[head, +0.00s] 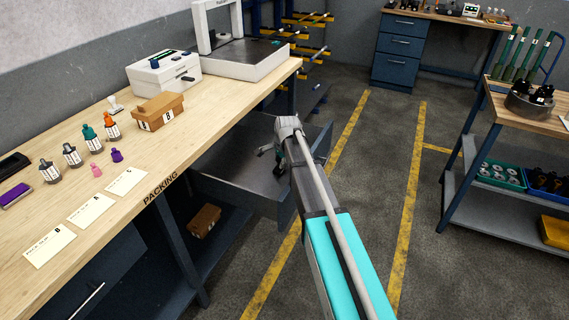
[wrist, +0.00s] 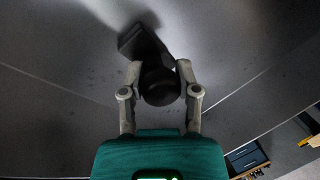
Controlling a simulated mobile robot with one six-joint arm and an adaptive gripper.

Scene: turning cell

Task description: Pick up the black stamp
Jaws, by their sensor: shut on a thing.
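The black stamp (wrist: 160,90) shows in the wrist view as a dark round knob with a dark block-like base beyond it. My gripper (wrist: 160,72) is shut on the knob, one finger on each side. In the head view my gripper (head: 268,152) is down inside the open grey drawer (head: 228,180) under the packing bench. The stamp is too small and dark to make out clearly there. The base tilts up to the left in the wrist view; I cannot tell whether it touches the drawer floor.
The drawer's walls stand around my gripper. The packing bench (head: 225,105) above holds several bottles, cards, a cardboard box (head: 158,112), a white machine (head: 163,73) and a pale stamp (head: 115,106). A wooden-topped cart (head: 545,118) stands at right. The floor between is clear.

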